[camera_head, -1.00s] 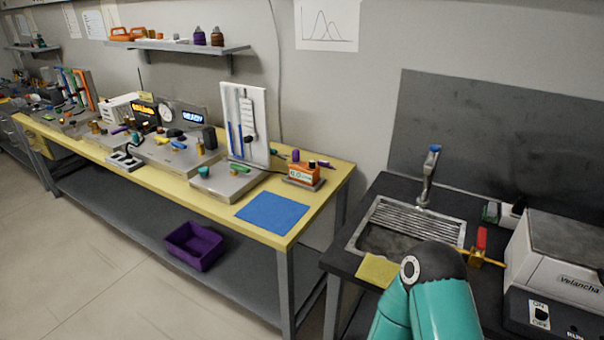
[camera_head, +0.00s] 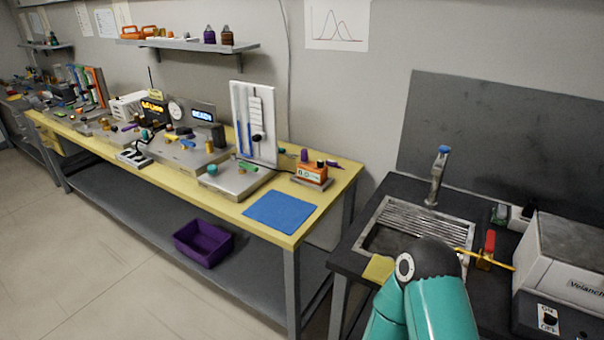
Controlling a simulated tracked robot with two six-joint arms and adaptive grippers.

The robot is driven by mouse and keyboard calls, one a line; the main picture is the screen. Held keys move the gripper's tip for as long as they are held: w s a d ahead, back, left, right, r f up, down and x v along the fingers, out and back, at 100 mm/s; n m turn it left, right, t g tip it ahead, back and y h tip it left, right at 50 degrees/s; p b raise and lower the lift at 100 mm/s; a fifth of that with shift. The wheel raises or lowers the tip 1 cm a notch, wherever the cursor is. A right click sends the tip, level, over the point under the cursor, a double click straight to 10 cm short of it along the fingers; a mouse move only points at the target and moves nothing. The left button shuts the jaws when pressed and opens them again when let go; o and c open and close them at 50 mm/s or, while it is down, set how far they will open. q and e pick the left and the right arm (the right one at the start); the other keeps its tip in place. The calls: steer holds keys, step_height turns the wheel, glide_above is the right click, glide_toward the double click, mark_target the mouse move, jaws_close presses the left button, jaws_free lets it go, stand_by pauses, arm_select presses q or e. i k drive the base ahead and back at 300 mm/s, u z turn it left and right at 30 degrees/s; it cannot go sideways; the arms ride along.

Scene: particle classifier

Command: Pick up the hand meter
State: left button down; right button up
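An orange boxy device with a small lit display (camera_head: 311,173), which looks like the hand meter, sits on a grey base near the right end of the yellow bench. It is apart from any gripper. A teal and black link of my arm (camera_head: 430,285) rises at the bottom right, in front of the sink counter. Neither of my grippers shows in the head view.
The yellow bench (camera_head: 316,207) carries a blue mat (camera_head: 280,212), a white upright panel (camera_head: 240,112) and several instruments. A purple bin (camera_head: 203,243) sits on its lower shelf. A sink (camera_head: 440,225) and a white machine (camera_head: 575,255) stand at right. Floor at lower left is clear.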

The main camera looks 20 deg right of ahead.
mark_target(308, 171)
steer(key=z, duration=2)
steer(key=i, duration=0.1)
steer(key=u, duration=3.4)
steer(key=k, duration=1.05)
steer(key=z, duration=0.95)
steer(key=i, duration=1.05)
steer(key=z, duration=0.15)
